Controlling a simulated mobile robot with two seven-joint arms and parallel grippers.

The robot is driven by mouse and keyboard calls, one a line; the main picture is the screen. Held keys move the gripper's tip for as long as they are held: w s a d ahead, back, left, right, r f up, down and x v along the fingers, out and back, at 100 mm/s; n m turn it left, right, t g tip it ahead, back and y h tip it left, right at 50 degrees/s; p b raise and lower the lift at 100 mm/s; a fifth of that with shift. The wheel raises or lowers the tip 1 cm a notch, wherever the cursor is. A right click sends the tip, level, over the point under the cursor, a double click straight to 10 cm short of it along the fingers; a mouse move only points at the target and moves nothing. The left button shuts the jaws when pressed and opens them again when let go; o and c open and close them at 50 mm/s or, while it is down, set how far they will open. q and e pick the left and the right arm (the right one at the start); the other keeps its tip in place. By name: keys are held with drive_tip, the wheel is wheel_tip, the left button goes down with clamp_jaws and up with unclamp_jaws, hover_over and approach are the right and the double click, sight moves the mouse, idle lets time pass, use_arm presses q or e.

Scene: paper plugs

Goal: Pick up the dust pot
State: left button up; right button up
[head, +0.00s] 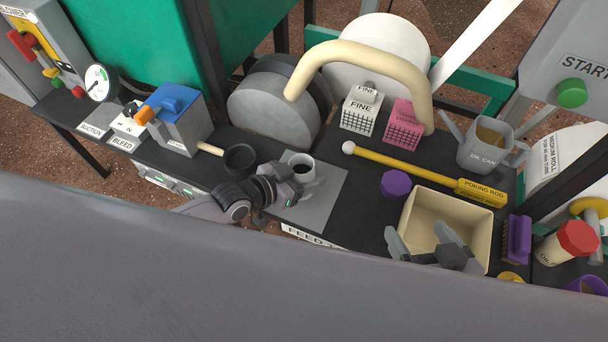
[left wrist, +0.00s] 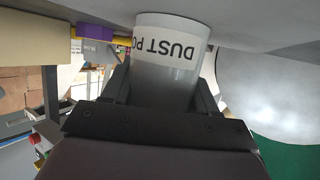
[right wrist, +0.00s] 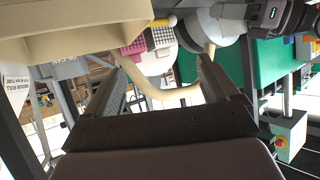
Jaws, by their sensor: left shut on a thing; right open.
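The dust pot (left wrist: 172,58) is a grey cylinder with a white label reading "DUST PO" in the left wrist view, where it appears upside down between my left fingers. In the head view the pot (head: 301,168) stands upright on or just above a grey square plate (head: 328,192), with its dark opening facing up. My left gripper (head: 289,182) is shut on the pot's side. My right gripper (head: 436,240) is open and empty, over the cream open box (head: 412,204). Whether the pot touches the plate is hard to tell.
A black ladle-like cup (head: 239,158) stands left of the pot. A purple hexagonal piece (head: 395,184) and a yellow poking rod (head: 420,173) lie to its right. Grey rollers (head: 273,110) stand behind. An oil can (head: 485,145), purple brush (head: 516,238) and red-capped bottle (head: 567,242) are further right.

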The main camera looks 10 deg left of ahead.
sight(311, 161)
use_arm(q)
drive_tip(key=shift+r+p, duration=0.35)
drive_tip(key=shift+r, duration=0.35)
wheel_tip(311, 161, up, 3)
drive_tip(key=shift+r+p, duration=0.1)
drive_tip(key=shift+p, duration=0.7)
wheel_tip(311, 161, up, 15)
drive_tip(key=p, duration=0.6)
use_arm(e)
drive_tip(key=s+d+f+m+g+h, duration=0.1)
drive_tip(key=s+d+f+h, duration=0.15)
drive_tip(key=d, duration=0.25)
use_arm(q)
drive_tip(key=s+a+r+n+t+y, duration=0.2)
drive_tip(key=s+a+r+n+y, duration=0.15)
drive_tip(key=a+r, duration=0.25)
drive_tip(key=s+a+r+n+t+y, duration=0.1)
drive_tip(key=s+a+r+n+y, duration=0.1)
drive_tip(key=a+r+n+y, duration=0.4)
wheel_tip(311, 161, up, 15)
drive_tip(key=m+p, duration=0.1)
drive_tip(key=p, duration=1.7)
drive_tip(key=shift+a+r+h, duration=0.15)
drive_tip(key=shift+a+h, duration=0.05)
drive_tip(key=shift+h, duration=0.25)
use_arm(e)
wheel_tip(311, 161, up, 17)
drive_tip(key=s+d, duration=0.1)
drive_tip(key=shift+d+f, duration=0.2)
drive_tip(key=shift+d, duration=0.1)
